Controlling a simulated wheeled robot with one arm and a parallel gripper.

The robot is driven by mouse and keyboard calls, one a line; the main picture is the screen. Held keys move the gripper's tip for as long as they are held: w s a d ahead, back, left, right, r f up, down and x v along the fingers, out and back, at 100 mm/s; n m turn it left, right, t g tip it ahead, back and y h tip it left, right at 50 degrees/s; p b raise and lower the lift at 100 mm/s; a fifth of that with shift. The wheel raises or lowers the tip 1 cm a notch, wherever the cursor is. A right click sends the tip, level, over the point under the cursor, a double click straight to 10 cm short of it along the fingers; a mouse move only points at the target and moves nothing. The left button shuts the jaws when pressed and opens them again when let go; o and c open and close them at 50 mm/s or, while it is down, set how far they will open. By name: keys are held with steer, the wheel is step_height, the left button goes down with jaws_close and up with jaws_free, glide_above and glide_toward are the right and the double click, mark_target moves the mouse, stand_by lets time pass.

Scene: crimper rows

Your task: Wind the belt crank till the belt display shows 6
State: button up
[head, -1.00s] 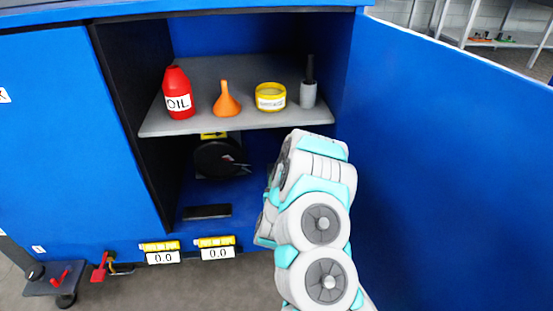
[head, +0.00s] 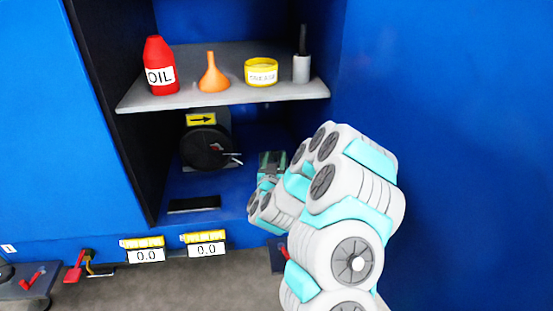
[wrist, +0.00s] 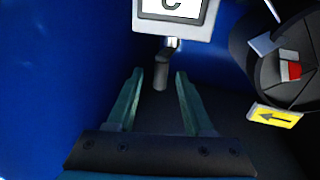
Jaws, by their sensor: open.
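A black crank disc (head: 205,149) with a small pale and red piece on its face stands in the cabinet under the shelf, below a yellow arrow sign (head: 201,119). The disc (wrist: 290,62) also shows at the right of the wrist view. Two displays, left (head: 145,255) and right (head: 206,250), both read 0.0; their yellow labels are too small to read. My gripper (head: 272,158) is open, right of the disc and apart from it. In the wrist view, a dark grey stub (wrist: 161,74) under a plate marked "C" (wrist: 172,12) appears just beyond my fingertips (wrist: 158,75); I cannot tell whether it is between them.
The shelf (head: 225,92) above carries a red oil bottle (head: 160,66), an orange funnel (head: 213,74), a yellow tin (head: 261,73) and a grey brush pot (head: 301,68). An open blue door (head: 450,120) closes off the right. A dark slab (head: 194,204) lies low inside.

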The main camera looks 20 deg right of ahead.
mark_target(275, 156)
steer(key=shift+f+b, duration=0.3)
steer(key=shift+b, duration=0.25)
steer(key=x, duration=0.3)
steer(key=shift+w+d+r+p, duration=0.1)
steer(key=shift+w+r+p, duration=0.15)
steer(key=shift+r+p, duration=0.05)
steer(key=shift+x, duration=0.9)
jaws_close()
